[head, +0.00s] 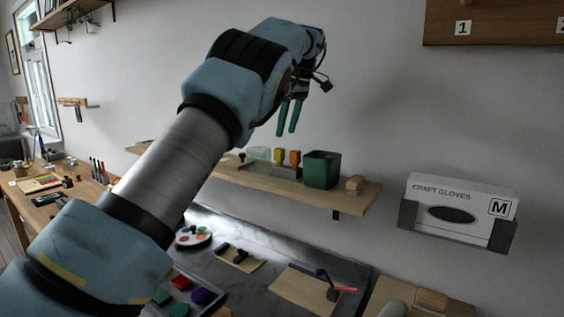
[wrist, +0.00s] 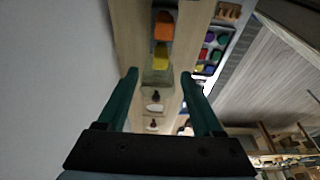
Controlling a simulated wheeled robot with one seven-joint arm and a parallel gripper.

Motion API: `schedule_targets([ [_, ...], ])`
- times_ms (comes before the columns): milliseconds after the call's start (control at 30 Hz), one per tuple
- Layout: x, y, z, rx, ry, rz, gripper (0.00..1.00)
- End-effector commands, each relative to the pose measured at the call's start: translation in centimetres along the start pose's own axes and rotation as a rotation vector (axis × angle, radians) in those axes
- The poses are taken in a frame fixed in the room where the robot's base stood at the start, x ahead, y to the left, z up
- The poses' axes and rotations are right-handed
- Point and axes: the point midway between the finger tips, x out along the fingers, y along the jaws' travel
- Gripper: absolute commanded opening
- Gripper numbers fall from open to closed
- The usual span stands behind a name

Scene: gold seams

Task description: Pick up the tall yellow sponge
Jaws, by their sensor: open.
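The tall yellow sponge (head: 279,156) stands upright on the wooden wall shelf, beside an orange sponge (head: 294,158). Both rise from a low grey holder (head: 286,171). My gripper (head: 286,133) is open and empty, and appears just above the sponges in the head view. In the wrist view the yellow sponge (wrist: 161,57) shows from above, just beyond my open fingertips (wrist: 159,74). The orange sponge (wrist: 164,27) lies past it. Nothing is between the fingers that I can see touching them.
The shelf (head: 228,171) also holds a clear container (head: 258,154) left of the sponges, a small dark-knobbed stamp (head: 242,159), a green bin (head: 322,170) and a wooden brush (head: 355,184). The wall is behind. A craft gloves box (head: 460,208) hangs at right.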

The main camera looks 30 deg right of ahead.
Motion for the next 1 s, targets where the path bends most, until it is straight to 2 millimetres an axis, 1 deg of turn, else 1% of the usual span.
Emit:
schedule_targets([
  [33, 0.7, -0.1, 0.1, 0.000, -0.001, -0.002, 0.68],
  [100, 1.2, -0.1, 0.1, 0.001, -0.001, -0.001, 0.68],
  [300, 2.3, -0.1, -0.1, 0.001, -0.001, 0.000, 0.68],
  [633, 6.3, -0.1, -0.1, 0.002, 0.000, -0.001, 0.68],
  [733, 6.7, -0.1, -0.1, 0.002, 0.000, 0.001, 0.68],
  [900, 6.8, -0.1, -0.1, 0.001, 0.000, 0.001, 0.68],
  [933, 6.8, -0.1, -0.1, 0.001, 0.000, 0.001, 0.66],
  [1000, 6.8, -0.1, -0.1, 0.001, 0.000, 0.001, 0.58],
])
